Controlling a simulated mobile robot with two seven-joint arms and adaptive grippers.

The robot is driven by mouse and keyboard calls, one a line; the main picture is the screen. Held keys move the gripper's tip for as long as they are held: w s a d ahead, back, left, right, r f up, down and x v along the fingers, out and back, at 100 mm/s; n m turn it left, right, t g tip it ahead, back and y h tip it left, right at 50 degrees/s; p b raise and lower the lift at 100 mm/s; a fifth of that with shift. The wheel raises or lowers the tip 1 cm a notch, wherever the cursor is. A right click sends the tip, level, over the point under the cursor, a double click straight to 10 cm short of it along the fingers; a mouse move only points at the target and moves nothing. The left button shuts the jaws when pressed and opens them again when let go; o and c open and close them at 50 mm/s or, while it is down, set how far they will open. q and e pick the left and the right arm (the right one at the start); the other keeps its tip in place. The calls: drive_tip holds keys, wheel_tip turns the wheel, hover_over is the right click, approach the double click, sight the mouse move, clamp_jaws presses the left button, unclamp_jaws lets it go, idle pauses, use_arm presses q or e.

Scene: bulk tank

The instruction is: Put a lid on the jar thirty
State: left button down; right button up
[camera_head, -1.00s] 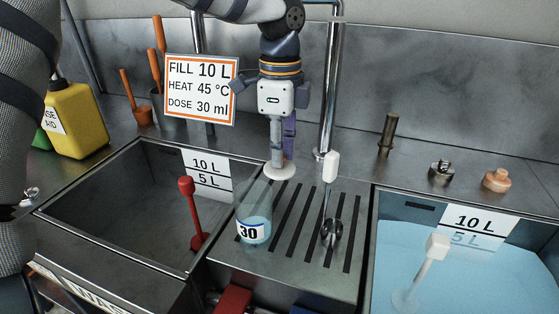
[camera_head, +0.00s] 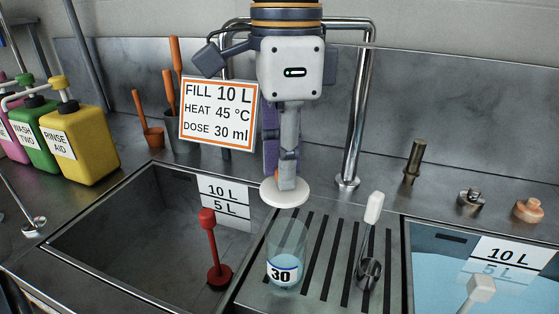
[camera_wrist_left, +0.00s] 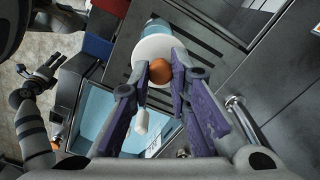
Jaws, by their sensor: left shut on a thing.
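The jar thirty (camera_head: 286,245) is clear, open-topped and labelled 30. It stands upright on the slotted drainboard between two basins. My left gripper (camera_head: 288,180) points down and is shut on the knob of a round white lid (camera_head: 284,194). The lid is apart from the jar, above and slightly behind its mouth in the head view. In the left wrist view the purple-sided fingers (camera_wrist_left: 172,75) close on the orange-brown knob (camera_wrist_left: 161,71). There the lid (camera_wrist_left: 152,50) hides part of the jar (camera_wrist_left: 157,27). My right gripper (camera_wrist_left: 40,80) shows small at the left; its jaws are unclear.
A metal scoop with a white handle (camera_head: 373,210) stands right of the jar. A red plunger-like tool (camera_head: 210,245) is in the empty left basin (camera_head: 120,225). The right basin holds blue water (camera_head: 440,265). A tap (camera_head: 357,120) and a sign (camera_head: 218,115) stand behind.

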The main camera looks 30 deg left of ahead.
sight(286, 205)
use_arm(q)
drive_tip(key=shift+s+d+r, duration=0.15)
drive_tip(key=shift+d, duration=0.15)
drive_tip(key=shift+f, duration=3.35)
drive_tip(key=c, duration=1.4)
unclamp_jaws()
